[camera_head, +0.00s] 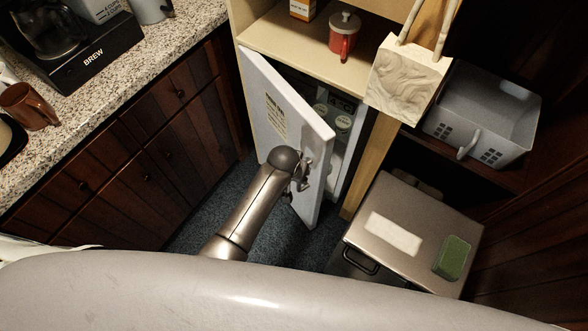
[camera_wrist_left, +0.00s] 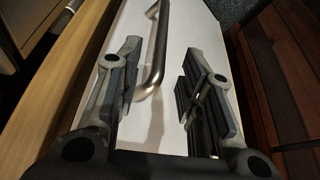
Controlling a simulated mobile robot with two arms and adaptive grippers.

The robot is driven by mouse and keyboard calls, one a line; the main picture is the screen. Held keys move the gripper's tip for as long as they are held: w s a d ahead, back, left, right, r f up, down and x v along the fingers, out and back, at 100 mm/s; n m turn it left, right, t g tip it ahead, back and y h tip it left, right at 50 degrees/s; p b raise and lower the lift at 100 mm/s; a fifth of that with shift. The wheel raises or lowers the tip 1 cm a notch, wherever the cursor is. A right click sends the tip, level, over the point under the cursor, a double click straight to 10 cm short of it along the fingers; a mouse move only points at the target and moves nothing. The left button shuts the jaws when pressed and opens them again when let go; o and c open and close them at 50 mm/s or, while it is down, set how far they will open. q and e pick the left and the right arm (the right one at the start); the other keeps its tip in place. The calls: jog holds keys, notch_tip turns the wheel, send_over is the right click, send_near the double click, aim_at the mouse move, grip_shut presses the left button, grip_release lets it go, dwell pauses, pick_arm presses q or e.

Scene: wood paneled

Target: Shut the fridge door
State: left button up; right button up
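The small white fridge stands under a cream shelf, and its door (camera_head: 283,105) is ajar, with jars visible inside through the gap. My left arm reaches up to the door, and my left gripper (camera_head: 303,172) is at its outer face, partly hidden by my wrist. In the left wrist view the left gripper (camera_wrist_left: 160,85) is open, its two fingers spread on either side of the metal door handle (camera_wrist_left: 155,45). The handle lies beyond and between the fingers; I cannot tell whether they touch it. My right gripper is not in view.
A granite counter (camera_head: 140,75) with a coffee maker (camera_head: 75,45) is at left. A metal box (camera_head: 445,210) with a green sponge (camera_head: 453,258) stands right of the fridge. A grey basket (camera_head: 490,105) and hanging bag (camera_head: 405,80) are above it. Blue carpet (camera_head: 205,220) is clear left of the door.

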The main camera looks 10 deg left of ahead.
pick_arm(q)
jog(key=shift+v, duration=2.65)
